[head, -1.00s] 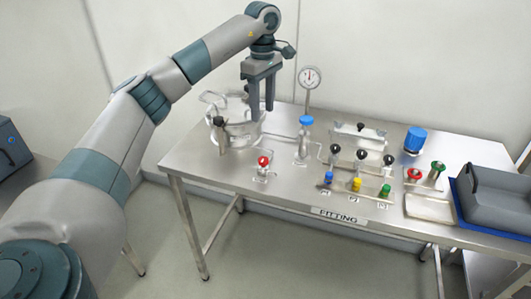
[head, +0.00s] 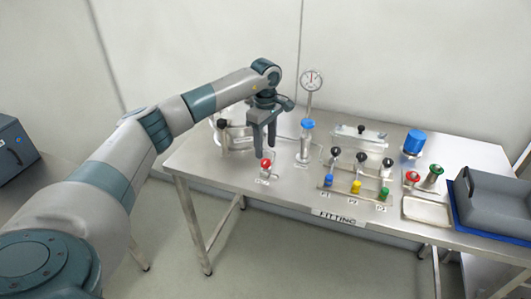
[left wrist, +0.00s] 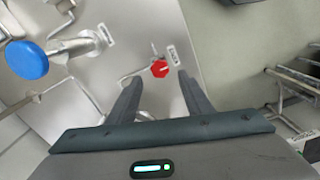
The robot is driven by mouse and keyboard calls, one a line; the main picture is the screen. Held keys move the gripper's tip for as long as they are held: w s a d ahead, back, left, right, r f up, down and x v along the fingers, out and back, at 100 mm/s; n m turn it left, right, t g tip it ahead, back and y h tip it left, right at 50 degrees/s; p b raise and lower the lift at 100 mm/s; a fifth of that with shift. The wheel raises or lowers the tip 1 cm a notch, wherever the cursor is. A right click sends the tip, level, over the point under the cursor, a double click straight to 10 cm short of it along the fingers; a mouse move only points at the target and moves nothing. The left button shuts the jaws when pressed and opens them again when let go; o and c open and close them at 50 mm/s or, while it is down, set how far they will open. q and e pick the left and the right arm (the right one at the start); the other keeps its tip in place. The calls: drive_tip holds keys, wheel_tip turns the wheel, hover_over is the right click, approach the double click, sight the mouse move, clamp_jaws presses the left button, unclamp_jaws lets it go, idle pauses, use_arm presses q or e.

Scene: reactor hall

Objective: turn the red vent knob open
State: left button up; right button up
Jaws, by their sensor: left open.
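The red vent knob (head: 266,164) stands on a small fitting near the front left part of the steel table. In the left wrist view the red knob (left wrist: 160,69) shows from above, with a pale mark on its top. My left gripper (head: 264,151) points down just above the knob. In the left wrist view the open fingers (left wrist: 158,78) lie on either side of the line to the knob, which shows beyond their tips. I see no contact. My right gripper is not in view.
A blue knob (head: 308,124) on a post stands right of my gripper, also large in the left wrist view (left wrist: 27,60). A gauge (head: 311,80) rises behind it. A clear vessel (head: 235,138) stands left. Black-knobbed valves (head: 362,153) stand right. The table's front left corner (head: 185,167) is clear.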

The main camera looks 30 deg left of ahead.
sight(265, 161)
use_arm(q)
drive_tip(key=shift+f+p, duration=0.8)
drive_tip(key=shift+f, duration=1.9)
drive_tip(key=c, duration=1.1)
